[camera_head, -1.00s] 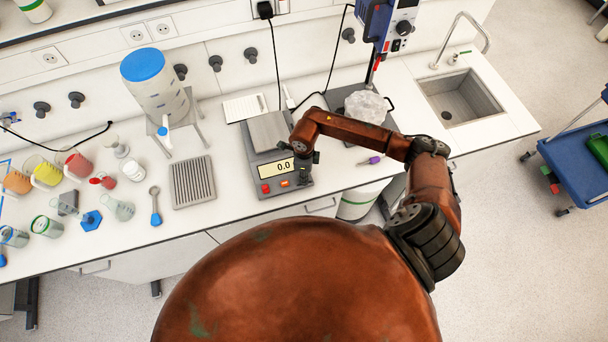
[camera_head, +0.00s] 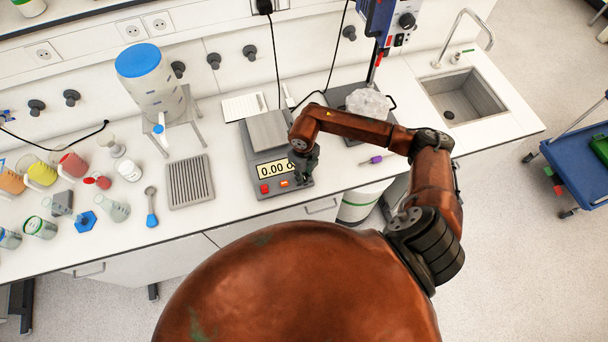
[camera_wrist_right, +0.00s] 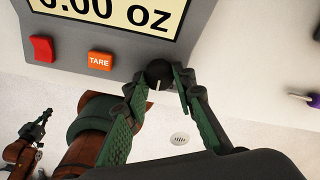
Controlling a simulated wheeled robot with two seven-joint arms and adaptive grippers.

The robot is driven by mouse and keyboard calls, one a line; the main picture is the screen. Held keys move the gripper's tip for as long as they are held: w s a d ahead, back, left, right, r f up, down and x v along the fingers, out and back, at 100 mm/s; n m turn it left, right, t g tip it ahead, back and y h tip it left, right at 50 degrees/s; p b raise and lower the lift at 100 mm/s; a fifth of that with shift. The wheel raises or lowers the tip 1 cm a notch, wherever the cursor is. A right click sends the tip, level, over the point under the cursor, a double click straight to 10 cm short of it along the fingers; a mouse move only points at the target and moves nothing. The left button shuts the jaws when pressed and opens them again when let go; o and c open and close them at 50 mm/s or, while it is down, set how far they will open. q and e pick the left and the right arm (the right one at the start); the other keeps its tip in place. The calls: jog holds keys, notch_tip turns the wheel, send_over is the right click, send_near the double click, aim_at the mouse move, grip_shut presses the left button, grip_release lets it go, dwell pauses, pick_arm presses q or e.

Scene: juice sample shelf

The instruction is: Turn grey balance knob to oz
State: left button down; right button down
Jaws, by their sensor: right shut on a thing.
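The grey balance (camera_head: 262,150) stands on the bench with its square pan at the back. Its display (camera_wrist_right: 110,12) reads 0.00 oz in the right wrist view; in the head view the reading is partly covered by my gripper. The dark round knob (camera_wrist_right: 159,74) with a pale pointer line sits at the right of the balance's front panel. My right gripper (camera_wrist_right: 161,85) is shut on the knob, one green finger on each side. In the head view my right gripper (camera_head: 303,174) hides the knob.
A red button (camera_wrist_right: 42,49) and an orange TARE button (camera_wrist_right: 100,61) are left of the knob. A purple-handled tool (camera_head: 372,160) lies right of the balance. A ribbed grey tray (camera_head: 190,181) lies to its left.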

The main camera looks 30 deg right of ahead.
aim_at(304, 176)
dwell(0.5)
jog(key=c, duration=1.6)
grip_release()
jog(key=shift+r, duration=0.1)
notch_tip(304, 176, up, 12)
